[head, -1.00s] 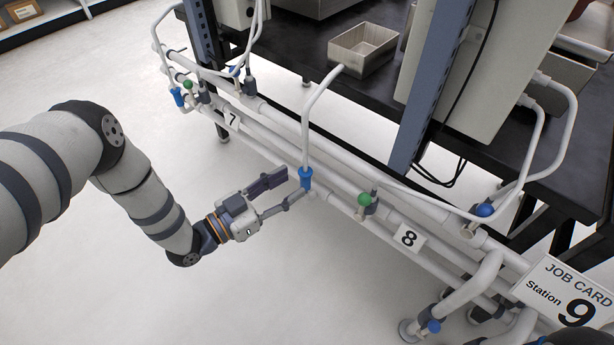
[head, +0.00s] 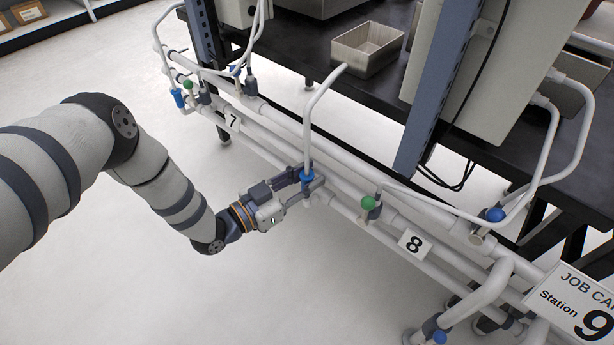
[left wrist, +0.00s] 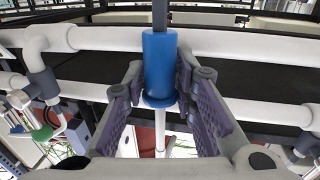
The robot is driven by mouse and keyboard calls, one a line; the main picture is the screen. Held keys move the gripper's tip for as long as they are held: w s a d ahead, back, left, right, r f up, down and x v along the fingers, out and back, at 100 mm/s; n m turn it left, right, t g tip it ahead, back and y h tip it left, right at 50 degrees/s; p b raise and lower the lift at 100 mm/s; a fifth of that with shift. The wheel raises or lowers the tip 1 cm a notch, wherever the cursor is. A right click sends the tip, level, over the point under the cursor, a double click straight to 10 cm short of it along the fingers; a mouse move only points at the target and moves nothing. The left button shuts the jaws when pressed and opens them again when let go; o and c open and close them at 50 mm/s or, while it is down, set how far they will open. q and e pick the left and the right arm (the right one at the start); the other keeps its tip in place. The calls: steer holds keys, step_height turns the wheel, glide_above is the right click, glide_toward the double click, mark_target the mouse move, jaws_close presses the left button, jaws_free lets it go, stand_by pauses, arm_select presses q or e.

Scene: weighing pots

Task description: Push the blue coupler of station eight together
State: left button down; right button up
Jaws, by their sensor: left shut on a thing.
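The blue coupler (head: 307,174) sits on an upright hose that comes down to the white pipe rail, left of the station 8 plate (head: 414,244). My left gripper (head: 304,184) is shut on the coupler, with its fingers on either side. In the left wrist view, the coupler (left wrist: 160,62) is a blue cylinder with a wider lower rim, between the two padded fingers. A thin light stem shows below it. The fingers hide part of the coupler in the head view. My right gripper is not in view.
A green-knobbed valve (head: 368,203) and a blue-knobbed valve (head: 495,215) stand on the pipes to the right. The station 7 plate (head: 232,121) is to the left. A Station 9 job card (head: 575,305) is at lower right. The floor before the pipes is clear.

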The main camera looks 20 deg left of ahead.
arm_select(q)
step_height(320, 180, down, 4)
steer(key=shift+r+b, duration=0.2)
steer(key=shift+b, duration=0.75)
steer(key=shift+s+r, duration=0.1)
steer(key=c, duration=1.4)
jaws_free()
steer(key=shift+c, duration=0.2)
steer(key=v, duration=1.2)
